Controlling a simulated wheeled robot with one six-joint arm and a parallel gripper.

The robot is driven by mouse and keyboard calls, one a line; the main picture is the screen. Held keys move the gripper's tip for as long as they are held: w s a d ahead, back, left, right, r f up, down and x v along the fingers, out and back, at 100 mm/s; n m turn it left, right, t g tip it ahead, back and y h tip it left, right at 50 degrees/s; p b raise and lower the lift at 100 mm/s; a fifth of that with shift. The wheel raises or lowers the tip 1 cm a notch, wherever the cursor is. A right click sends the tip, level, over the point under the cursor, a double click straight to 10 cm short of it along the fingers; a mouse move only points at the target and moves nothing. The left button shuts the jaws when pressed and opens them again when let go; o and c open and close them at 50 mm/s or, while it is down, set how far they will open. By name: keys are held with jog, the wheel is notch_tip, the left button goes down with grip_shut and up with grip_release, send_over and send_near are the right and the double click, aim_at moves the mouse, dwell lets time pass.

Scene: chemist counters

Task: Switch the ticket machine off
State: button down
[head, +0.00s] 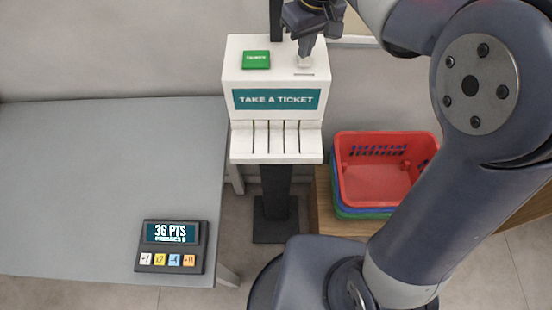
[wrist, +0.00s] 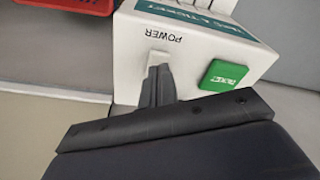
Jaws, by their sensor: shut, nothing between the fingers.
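The white ticket machine (head: 273,95) stands on a dark post at the middle of the head view, with a teal "TAKE A TICKET" sign. On its top are a green button (head: 256,60) at the left and a white power switch (head: 304,62) at the right. In the wrist view the switch (wrist: 158,58) sits beside the word "POWER", and the green button (wrist: 223,75) is to its right. My gripper (head: 306,54) is shut and empty, pointing down at the switch. Its fingertips (wrist: 158,70) cover part of the switch. I cannot tell whether they touch it or which way it is set.
A grey counter (head: 100,170) fills the left, with a small points display and keypad (head: 170,247) on it. Stacked baskets, red on top (head: 384,185), stand to the right of the machine on a wooden surface. My arm covers much of the right side.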

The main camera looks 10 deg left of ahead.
jog(key=shift+f+b, duration=0.55)
jog(key=shift+f, duration=0.4)
dwell(0.9)
jog(key=shift+r, duration=0.1)
notch_tip(320, 180, up, 7)
jog(key=p, duration=0.6)
jog(key=shift+p, duration=0.4)
jog(key=shift+f, duration=0.2)
notch_tip(320, 180, down, 7)
jog(key=b, duration=0.7)
jog(key=shift+r, duration=0.25)
jog(key=shift+r+p, duration=0.1)
jog(key=shift+p, duration=0.2)
